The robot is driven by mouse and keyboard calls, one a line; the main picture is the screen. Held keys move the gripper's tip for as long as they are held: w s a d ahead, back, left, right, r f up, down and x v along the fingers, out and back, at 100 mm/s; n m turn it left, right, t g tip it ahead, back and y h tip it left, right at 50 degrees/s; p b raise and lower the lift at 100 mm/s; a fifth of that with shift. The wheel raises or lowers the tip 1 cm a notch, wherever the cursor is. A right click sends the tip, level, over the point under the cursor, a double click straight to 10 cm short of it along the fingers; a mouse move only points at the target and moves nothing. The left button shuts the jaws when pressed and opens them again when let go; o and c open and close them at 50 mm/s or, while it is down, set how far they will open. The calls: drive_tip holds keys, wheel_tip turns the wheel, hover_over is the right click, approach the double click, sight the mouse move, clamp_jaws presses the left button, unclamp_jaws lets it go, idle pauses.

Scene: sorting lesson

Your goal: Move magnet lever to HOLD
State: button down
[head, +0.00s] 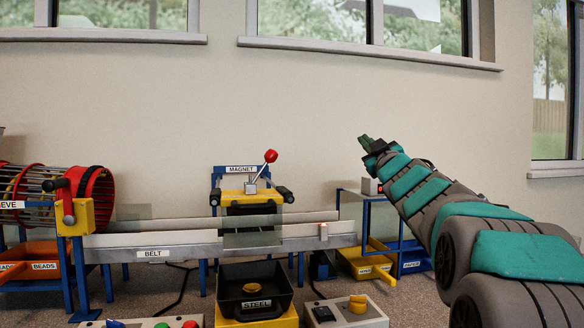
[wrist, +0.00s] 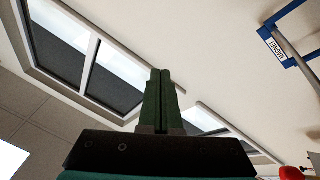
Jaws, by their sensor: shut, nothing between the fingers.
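The magnet lever (head: 262,171) stands on the yellow magnet unit (head: 237,196) over the belt. Its red ball knob tilts up to the right in the head view. The MAGNET label (head: 241,169) is on the blue frame behind it, and no HOLD marking is readable. My gripper (head: 365,142) is raised to the right of the lever and above it, clear of it. In the wrist view my gripper (wrist: 160,75) has its two green fingers together with nothing between them. A red ball (wrist: 291,173), seemingly the lever's knob, shows at the lower right edge there.
The belt (head: 190,245) runs below the magnet. A black STEEL bin (head: 255,280) stands in front, with control boxes (head: 345,312) nearby. The red sieve drum (head: 90,190) is at the left. Yellow and blue bins (head: 365,262) sit at the right. The wall space above the magnet is clear.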

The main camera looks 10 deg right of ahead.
wheel_tip(320, 180, up, 5)
drive_tip(key=s+a+n+t+y+b, duration=0.1)
drive_tip(key=s+a+n+y, duration=0.1)
drive_tip(key=n+y, duration=0.7)
drive_tip(key=s+a+f+n+g+y+b, duration=0.1)
drive_tip(key=s+a+f+n+g+y, duration=0.1)
drive_tip(key=s+f+n+g+y, duration=0.2)
drive_tip(key=s+a+f+n+g+y+b, duration=0.1)
drive_tip(key=s+a+f+n+g+y, duration=0.2)
drive_tip(key=f+n+g+y, duration=0.3)
drive_tip(key=s+f+n+g, duration=0.1)
drive_tip(key=n+g, duration=0.4)
drive_tip(key=shift+s+f+n+y+b, duration=0.15)
drive_tip(key=shift+s+n+y+b, duration=0.15)
drive_tip(key=shift+y+b, duration=0.1)
approach(262, 169)
drive_tip(key=w+a+r, duration=0.2)
drive_tip(key=a+r, duration=0.1)
drive_tip(key=shift+w+r, duration=0.3)
drive_tip(key=shift+r, duration=0.05)
drive_tip(key=shift+d, duration=0.1)
drive_tip(key=shift+r+p, duration=0.25)
drive_tip(key=shift+p, duration=0.1)
